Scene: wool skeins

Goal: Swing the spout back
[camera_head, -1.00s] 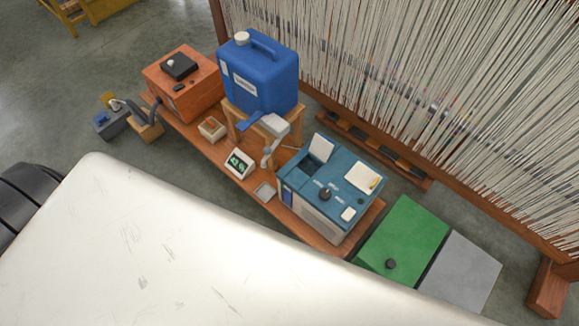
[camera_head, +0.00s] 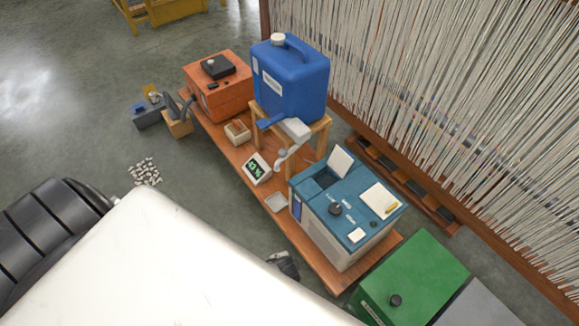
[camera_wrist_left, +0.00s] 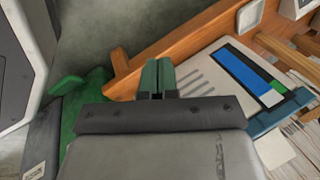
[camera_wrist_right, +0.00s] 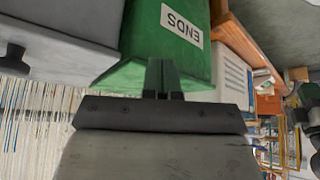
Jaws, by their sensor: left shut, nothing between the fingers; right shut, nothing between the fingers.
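A blue jerrycan (camera_head: 289,80) stands on a wooden stand. A blue piece (camera_head: 270,121) and a pale grey block (camera_head: 295,129) sit at its lower front. A thin grey, bent part (camera_head: 287,153), perhaps the spout, hangs below the block, beside the teal machine; I cannot tell its joint. A small part of my left arm or gripper (camera_head: 285,263) shows past my white body, near the bench's front edge. In the left wrist view my left gripper (camera_wrist_left: 158,64) is shut and empty before the bench. My right gripper (camera_wrist_right: 162,65) is shut and empty near the green bin.
The orange bench (camera_head: 235,150) carries an orange box (camera_head: 222,98), a small display (camera_head: 257,168), a small tray (camera_head: 275,202) and the teal-topped machine (camera_head: 362,226). A green bin (camera_head: 425,275) stands at its right end. A strung frame (camera_head: 430,100) stands behind.

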